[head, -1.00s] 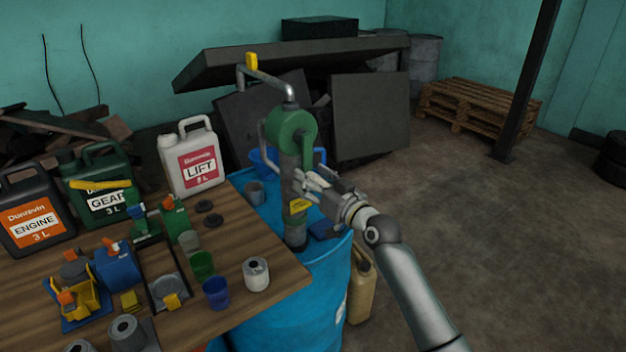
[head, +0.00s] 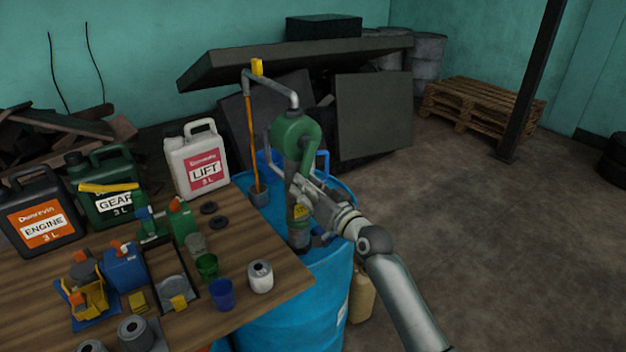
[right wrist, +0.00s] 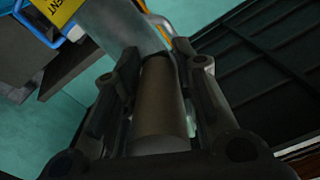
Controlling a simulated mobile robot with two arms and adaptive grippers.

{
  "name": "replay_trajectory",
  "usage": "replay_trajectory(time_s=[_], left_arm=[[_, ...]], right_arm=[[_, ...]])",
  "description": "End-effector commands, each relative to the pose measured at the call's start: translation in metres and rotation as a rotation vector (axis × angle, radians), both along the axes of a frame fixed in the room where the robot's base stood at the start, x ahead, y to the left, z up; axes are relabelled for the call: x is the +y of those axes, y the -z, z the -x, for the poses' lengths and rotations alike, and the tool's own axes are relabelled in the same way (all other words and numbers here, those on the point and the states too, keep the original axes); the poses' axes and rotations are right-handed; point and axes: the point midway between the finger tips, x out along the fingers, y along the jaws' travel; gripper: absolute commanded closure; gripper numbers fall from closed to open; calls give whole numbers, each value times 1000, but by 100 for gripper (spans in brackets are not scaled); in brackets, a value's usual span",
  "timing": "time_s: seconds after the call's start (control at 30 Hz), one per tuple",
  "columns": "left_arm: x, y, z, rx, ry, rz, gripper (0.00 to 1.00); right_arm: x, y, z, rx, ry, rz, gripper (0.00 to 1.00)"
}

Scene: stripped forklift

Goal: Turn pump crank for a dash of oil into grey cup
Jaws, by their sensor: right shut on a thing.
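The green pump (head: 297,135) stands upright on the blue drum (head: 290,315). Its grey spout pipe (head: 272,86) reaches left. An amber stream of oil (head: 251,140) falls from the spout end to the grey cup (head: 259,199), which stands on the drum top below it. My right gripper (head: 301,186) is at the pump's front, shut on the crank's handle. In the right wrist view the handle is a dark cylinder (right wrist: 160,100) between the fingers. The oil level inside the cup cannot be made out. My left gripper is out of view.
The wooden table (head: 240,240) left of the drum holds canisters, including the white LIFT one (head: 197,165), several small cups and a white roll (head: 260,276). A tan canister (head: 362,300) stands behind the drum. Floor to the right is free.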

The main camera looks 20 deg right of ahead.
Motion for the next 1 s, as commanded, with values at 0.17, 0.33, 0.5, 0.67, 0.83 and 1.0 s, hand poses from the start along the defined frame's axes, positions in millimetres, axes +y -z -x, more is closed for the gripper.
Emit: replay_trajectory(time_s=[0.17,0.33,0.5,0.67,0.83,1.0], left_arm=[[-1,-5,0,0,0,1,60],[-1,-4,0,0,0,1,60],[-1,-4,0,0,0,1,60],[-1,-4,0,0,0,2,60],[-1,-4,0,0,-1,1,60],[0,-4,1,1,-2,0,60]], right_arm=[[2,-1,1,17,4,-49,100],[1,-1,1,17,4,-47,100],[1,-1,1,16,4,-46,57],[2,-1,1,16,2,-44,50],[3,-1,1,15,1,-43,50],[0,0,8,16,2,-42,50]])
